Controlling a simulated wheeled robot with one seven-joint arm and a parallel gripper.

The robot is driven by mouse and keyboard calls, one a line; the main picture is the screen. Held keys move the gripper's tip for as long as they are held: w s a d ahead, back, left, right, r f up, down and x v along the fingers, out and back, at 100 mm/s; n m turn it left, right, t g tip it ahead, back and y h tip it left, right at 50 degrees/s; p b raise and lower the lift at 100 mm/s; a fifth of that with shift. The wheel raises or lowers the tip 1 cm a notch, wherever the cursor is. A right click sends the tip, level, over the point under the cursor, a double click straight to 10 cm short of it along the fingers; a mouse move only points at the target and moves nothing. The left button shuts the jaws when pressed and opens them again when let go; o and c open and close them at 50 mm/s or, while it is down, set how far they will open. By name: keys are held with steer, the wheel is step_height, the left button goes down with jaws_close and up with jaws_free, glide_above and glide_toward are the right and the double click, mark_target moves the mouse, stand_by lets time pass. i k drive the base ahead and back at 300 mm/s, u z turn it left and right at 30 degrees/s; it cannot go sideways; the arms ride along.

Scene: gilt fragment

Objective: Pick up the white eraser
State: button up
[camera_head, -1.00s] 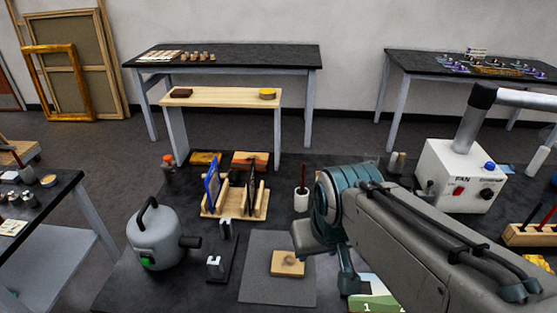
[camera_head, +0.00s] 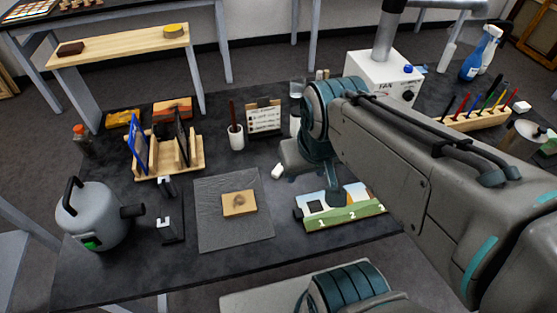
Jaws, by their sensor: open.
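A small white block (camera_head: 277,171) lies on the dark worktop, just right of the grey mat and left of my gripper; it looks like the white eraser, though it is too small to be sure. Another small white piece (camera_head: 522,107) sits at the right end of the pen rack. My gripper (camera_head: 312,180) hangs over the worktop at the end of my arm, close to the white block and apart from it. It is open, with nothing seen in it; its fingers are partly hidden by my wrist.
The grey mat (camera_head: 215,232) carries a wooden block (camera_head: 239,203). A numbered picture board (camera_head: 345,215) lies right of it. The fan box (camera_head: 375,72) stands behind my arm.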

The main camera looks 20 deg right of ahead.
mark_target(277, 172)
steer(key=k, duration=1)
steer(key=u, duration=1.15)
steer(key=i, duration=1.05)
steer(key=z, duration=1.75)
